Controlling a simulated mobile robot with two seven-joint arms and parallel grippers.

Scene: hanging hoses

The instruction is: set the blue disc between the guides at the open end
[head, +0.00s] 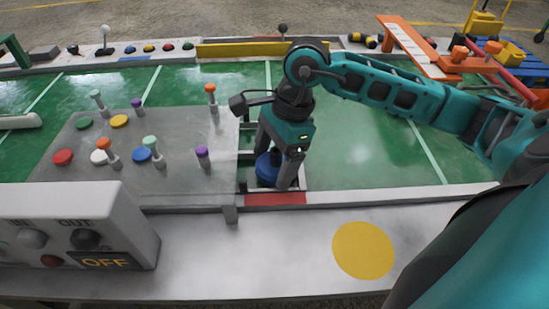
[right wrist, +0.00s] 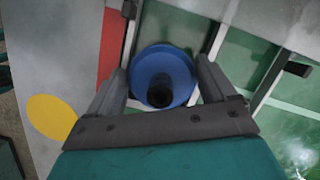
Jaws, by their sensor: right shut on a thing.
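The blue disc (head: 267,172) is in my right gripper (head: 274,180), low at the near edge of the green surface, just behind a red strip (head: 275,198). In the right wrist view the blue disc (right wrist: 148,62) has a dark-topped upright peg and lies between the two fingers. Pale guide rails run to either side of it, a left one (right wrist: 131,40) and a right one (right wrist: 214,42). The gripper hides part of the guides in the head view. I cannot tell whether the disc rests on the surface. My left gripper is not in view.
A grey plate (head: 60,170) left of the gripper carries coloured discs and several upright pegs. A control box (head: 75,235) marked OFF stands at the near left. A yellow circle (head: 363,250) marks the clear near ledge. An orange frame (head: 420,50) stands at the back right.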

